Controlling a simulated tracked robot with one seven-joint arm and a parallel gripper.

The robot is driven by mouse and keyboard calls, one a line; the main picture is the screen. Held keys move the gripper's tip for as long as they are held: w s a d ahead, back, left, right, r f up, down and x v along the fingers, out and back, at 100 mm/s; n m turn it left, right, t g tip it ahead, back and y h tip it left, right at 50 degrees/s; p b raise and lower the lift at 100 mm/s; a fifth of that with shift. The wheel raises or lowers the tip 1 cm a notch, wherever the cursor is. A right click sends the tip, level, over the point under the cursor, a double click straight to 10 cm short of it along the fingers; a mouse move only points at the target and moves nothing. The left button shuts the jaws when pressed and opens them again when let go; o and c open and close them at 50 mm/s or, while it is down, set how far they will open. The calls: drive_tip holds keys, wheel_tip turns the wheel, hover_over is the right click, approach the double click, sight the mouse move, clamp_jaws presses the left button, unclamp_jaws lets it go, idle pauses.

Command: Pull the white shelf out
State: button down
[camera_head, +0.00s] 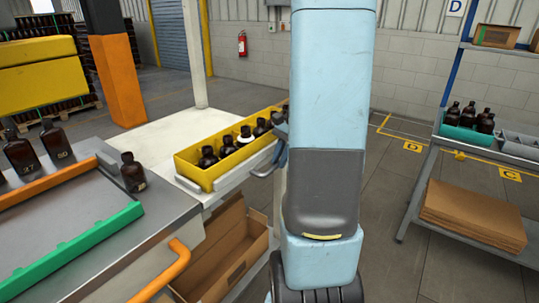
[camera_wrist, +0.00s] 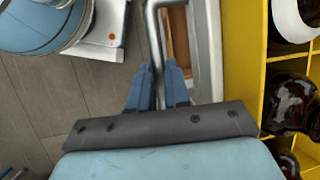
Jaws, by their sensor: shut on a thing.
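The white shelf (camera_head: 150,133) carries a yellow crate (camera_head: 207,180) of amber bottles on its right side. A grey bar handle (camera_head: 264,172) sits on the shelf's right edge in the head view. My gripper (camera_wrist: 158,80) is shut on the handle, which runs between its two blue fingers in the wrist view (camera_wrist: 153,38). The shelf's pale edge (camera_wrist: 207,60) lies just right of the fingers. In the head view my arm hides part of the gripper and the far end of the crate.
A grey bench (camera_head: 100,210) with an orange rail, a green rail and several bottles stands at left. An open cardboard box (camera_head: 225,250) sits below the shelf. A rack (camera_head: 465,150) with bottles and flat cardboard stands at right. Floor between is clear.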

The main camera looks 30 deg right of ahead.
drive_tip(key=c, duration=1.4)
unclamp_jaws()
drive_tip(key=shift+s+d, duration=0.15)
drive_tip(key=shift+s, duration=0.2)
drive_tip(key=o, duration=0.3)
drive_tip(key=shift+w, duration=0.1)
drive_tip(key=v, duration=1.3)
drive_tip(key=shift+r, duration=0.3)
drive_tip(key=s+a+r+n+t+h, duration=0.1)
drive_tip(key=s+a+n, duration=0.2)
drive_tip(key=a, duration=0.5)
drive_tip(key=s+a+r+n+t+h, duration=0.2)
drive_tip(key=s+a+n, duration=0.2)
drive_tip(key=a, duration=0.5)
drive_tip(key=s+a+r+n+t+h, duration=0.1)
drive_tip(key=s+a+n+t+h, duration=0.1)
drive_tip(key=s+a+n, duration=0.2)
drive_tip(key=a+n, duration=0.2)
drive_tip(key=a, duration=0.2)
drive_tip(key=shift+r, duration=0.2)
